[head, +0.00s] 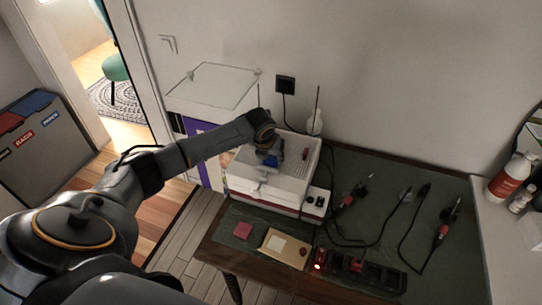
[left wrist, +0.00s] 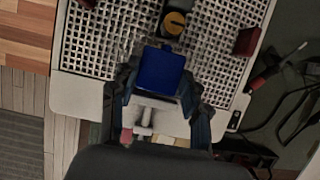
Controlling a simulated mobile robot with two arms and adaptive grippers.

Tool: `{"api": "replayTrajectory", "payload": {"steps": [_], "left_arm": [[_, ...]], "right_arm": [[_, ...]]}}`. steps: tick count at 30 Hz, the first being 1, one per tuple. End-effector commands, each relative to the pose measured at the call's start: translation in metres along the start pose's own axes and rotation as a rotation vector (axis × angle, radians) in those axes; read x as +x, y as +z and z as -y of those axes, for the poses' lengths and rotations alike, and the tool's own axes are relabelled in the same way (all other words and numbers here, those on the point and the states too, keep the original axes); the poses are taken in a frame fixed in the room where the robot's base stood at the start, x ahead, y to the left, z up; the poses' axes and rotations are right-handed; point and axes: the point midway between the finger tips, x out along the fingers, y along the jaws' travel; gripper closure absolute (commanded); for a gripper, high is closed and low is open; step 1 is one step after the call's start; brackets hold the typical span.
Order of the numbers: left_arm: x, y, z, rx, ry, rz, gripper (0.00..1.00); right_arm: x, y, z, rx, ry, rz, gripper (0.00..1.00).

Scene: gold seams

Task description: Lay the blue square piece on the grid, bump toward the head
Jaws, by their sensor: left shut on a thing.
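The blue square piece (left wrist: 160,71) is between the two fingers of my left gripper (left wrist: 157,84) in the left wrist view, its flat face toward the camera. The grid (left wrist: 219,38) is the pale perforated top of a white machine (head: 262,196) on the green table. In the head view my left gripper (head: 268,157) is over the grid, left of its middle, partly hidden by its own wrist. My right gripper is not in view.
A dark red block (left wrist: 246,42) stands on the grid to the right of the piece. A dark part with a yellow knob (left wrist: 175,23) is just beyond the piece. Cabled tools (head: 441,228) and a power strip (head: 363,270) lie on the table at right.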

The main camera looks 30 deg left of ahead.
Motion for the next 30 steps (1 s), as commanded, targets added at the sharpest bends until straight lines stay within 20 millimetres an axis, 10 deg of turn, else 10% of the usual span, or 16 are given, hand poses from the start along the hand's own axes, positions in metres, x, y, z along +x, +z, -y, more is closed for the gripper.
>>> {"api": "replayTrajectory", "payload": {"steps": [23,24,30], "left_arm": [[0.0079,-0.0032,0.0002,0.000,0.000,0.001,0.88],[0.0079,-0.0032,0.0002,0.000,0.000,0.001,0.50],[0.0078,-0.0032,0.0002,0.000,0.000,0.000,0.27]], "right_arm": [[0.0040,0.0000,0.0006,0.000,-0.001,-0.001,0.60],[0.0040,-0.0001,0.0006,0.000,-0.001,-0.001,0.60],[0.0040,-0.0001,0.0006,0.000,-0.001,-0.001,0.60]]}}
